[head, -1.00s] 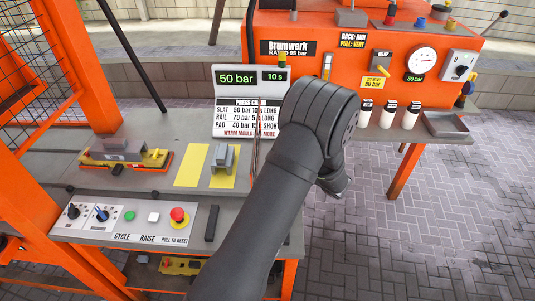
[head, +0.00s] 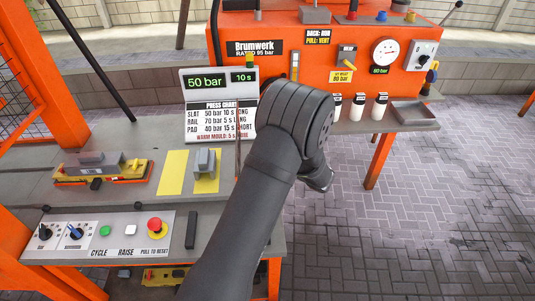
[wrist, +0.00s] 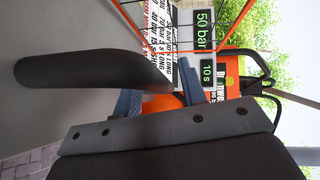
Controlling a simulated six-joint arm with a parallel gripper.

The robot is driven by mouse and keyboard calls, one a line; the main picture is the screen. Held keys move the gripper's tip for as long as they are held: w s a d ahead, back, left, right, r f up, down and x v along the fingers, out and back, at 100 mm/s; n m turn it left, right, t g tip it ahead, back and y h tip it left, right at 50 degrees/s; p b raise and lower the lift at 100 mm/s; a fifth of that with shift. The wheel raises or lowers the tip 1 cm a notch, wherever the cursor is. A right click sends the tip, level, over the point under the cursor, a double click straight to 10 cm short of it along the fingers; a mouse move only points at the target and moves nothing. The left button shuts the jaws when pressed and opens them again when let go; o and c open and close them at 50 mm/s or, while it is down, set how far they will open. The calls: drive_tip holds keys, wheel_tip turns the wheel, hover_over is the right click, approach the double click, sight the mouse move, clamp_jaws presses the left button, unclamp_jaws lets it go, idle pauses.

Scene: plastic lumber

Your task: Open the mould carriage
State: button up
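The mould carriage is most likely the low yellow and orange unit with a grey block on top (head: 102,168), at the left of the grey bench in the head view. A small grey piece (head: 205,162) stands on a yellow marked patch to its right. My gripper is mostly hidden behind my wrist in the head view, to the right of the display stand and away from the carriage.
A control panel (head: 95,238) with knobs, green and white buttons and a red stop button runs along the bench front. A display stand (head: 220,103) reads 50 bar and 10 s. An orange machine (head: 340,45) with a gauge stands behind. Paved floor lies open at right.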

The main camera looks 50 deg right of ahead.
drive_tip(key=s+r, duration=0.2)
drive_tip(key=s, duration=1.5)
drive_tip(key=shift+s+r, duration=0.15)
drive_tip(key=shift+r, duration=0.1)
drive_tip(key=shift+a, duration=0.1)
drive_tip(key=w, duration=0.5)
drive_tip(key=w+f, duration=0.1)
drive_tip(key=w, duration=0.5)
drive_tip(key=w+f, duration=0.1)
drive_tip(key=w, duration=0.5)
drive_tip(key=shift+w+f, duration=0.15)
drive_tip(key=shift+f, duration=0.1)
drive_tip(key=s+r, duration=0.2)
drive_tip(key=s, duration=1.4)
drive_tip(key=shift+r, duration=0.2)
drive_tip(key=shift+s, duration=0.2)
